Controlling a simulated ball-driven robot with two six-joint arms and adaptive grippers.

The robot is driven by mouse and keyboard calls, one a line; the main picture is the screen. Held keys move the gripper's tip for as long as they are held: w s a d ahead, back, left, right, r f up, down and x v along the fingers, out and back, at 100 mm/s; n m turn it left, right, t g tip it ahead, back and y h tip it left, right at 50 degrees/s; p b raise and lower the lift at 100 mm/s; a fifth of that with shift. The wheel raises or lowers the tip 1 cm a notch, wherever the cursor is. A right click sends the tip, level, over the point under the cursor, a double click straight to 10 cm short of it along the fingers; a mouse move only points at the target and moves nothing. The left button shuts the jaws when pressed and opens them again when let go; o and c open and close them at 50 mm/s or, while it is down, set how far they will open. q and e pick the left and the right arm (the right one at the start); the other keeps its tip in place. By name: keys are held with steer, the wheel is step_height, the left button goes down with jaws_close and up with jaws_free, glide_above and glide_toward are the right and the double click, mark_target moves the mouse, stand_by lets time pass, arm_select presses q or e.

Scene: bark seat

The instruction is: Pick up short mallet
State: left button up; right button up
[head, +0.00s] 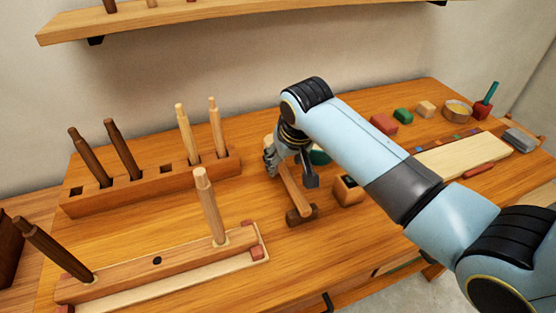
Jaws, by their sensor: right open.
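A mallet (294,190) lies on the bench, with a reddish-brown handle and a darker head (301,215) at the near end. The far part of its handle is hidden by my right gripper. My right gripper (290,172) points down over the handle, open, with one finger to the left of it and one to the right. Whether the fingers touch the handle I cannot tell. A light wooden piece (267,144) shows just behind the gripper; I cannot tell what it belongs to. My left gripper is not in view.
A wooden rack (215,167) with several upright pegs stands at the back left. A long block (150,263) with two pegs is at the front left. A small wooden box (347,191) and a green object (320,156) are close to my right gripper.

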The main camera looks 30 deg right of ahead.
mark_target(283, 166)
steer(key=x, duration=0.5)
steer(key=shift+w, duration=0.15)
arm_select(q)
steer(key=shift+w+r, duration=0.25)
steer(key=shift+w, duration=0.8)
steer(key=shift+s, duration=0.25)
arm_select(e)
steer(key=shift+f, duration=0.25)
jaws_close()
